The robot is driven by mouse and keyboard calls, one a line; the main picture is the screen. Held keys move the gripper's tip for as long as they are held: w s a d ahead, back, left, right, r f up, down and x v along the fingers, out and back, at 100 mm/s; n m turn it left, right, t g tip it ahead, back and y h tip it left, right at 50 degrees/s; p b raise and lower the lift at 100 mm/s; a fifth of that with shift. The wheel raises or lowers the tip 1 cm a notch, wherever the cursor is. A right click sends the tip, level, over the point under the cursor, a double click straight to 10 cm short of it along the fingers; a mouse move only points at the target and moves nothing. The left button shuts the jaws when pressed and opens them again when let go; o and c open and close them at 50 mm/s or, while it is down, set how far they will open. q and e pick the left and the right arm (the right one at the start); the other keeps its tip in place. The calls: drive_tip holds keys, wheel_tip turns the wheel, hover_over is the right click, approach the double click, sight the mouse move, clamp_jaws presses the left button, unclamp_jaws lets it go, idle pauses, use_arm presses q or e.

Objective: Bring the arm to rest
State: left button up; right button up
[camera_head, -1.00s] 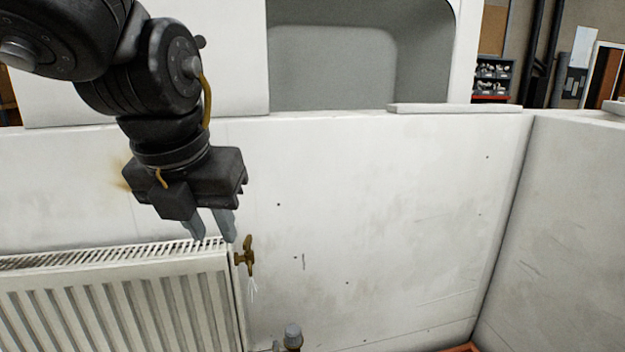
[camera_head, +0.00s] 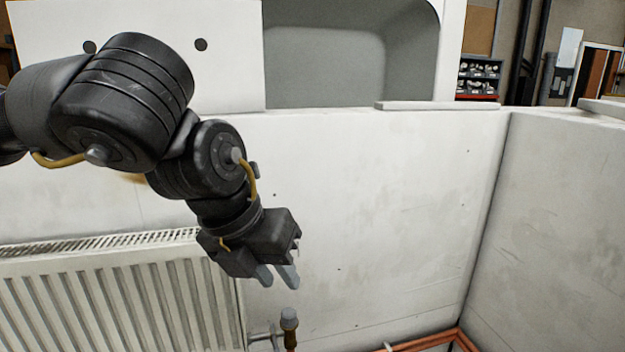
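My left gripper (camera_head: 278,280) hangs from my black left arm, which reaches in from the left. Its two grey fingers point down and stand apart with nothing visible between them. It is in front of the white wall, just right of the radiator's (camera_head: 120,300) upper right corner and above the valve (camera_head: 289,319). The brass key-like fitting seen earlier at that corner does not show now; the gripper covers that area. My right gripper is not in view.
A white wall (camera_head: 370,200) stands behind the arm and meets a side wall (camera_head: 560,220) at the right. A loose strip (camera_head: 440,105) lies on the ledge. Copper-coloured pipe (camera_head: 430,341) runs low in the corner. The space right of the gripper is clear.

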use_arm(q)
drive_tip(key=s+d+f+n+g+h, duration=0.1)
drive_tip(key=s+d+f+n+h, duration=0.15)
drive_tip(key=d+h, duration=0.45)
drive_tip(key=s+d+f+n+g+h, duration=0.1)
drive_tip(key=s+d+f+h, duration=0.2)
drive_tip(key=d, duration=0.6)
drive_tip(key=w+a+f+n+t+y, duration=0.1)
drive_tip(key=w+a+f+n+t, duration=0.9)
drive_tip(key=n, duration=0.7)
drive_tip(key=s+a+f+n+g+y, duration=0.1)
drive_tip(key=s+a+f+n+y, duration=0.25)
drive_tip(key=a+f+n, duration=0.45)
drive_tip(key=s+a+f+n+y, duration=0.2)
drive_tip(key=a+f+n+y, duration=0.3)
drive_tip(key=f, duration=0.4)
drive_tip(key=s+a+f+n+g+y, duration=0.25)
drive_tip(key=s+a+f, duration=0.35)
drive_tip(key=s, duration=0.3)
drive_tip(key=s+a+f+n+g+y, duration=0.1)
drive_tip(key=s+a+f+g, duration=0.4)
drive_tip(key=s, duration=0.4)
wheel_tip(320, 180, down, 29)
drive_tip(key=s+a, duration=0.2)
drive_tip(key=s+a+f+g, duration=0.2)
drive_tip(key=s+f, duration=1.2)
drive_tip(key=s, duration=0.2)
drive_tip(key=shift+a+f+y, duration=0.15)
drive_tip(key=shift+a+y, duration=0.1)
drive_tip(key=shift+y, duration=0.15)
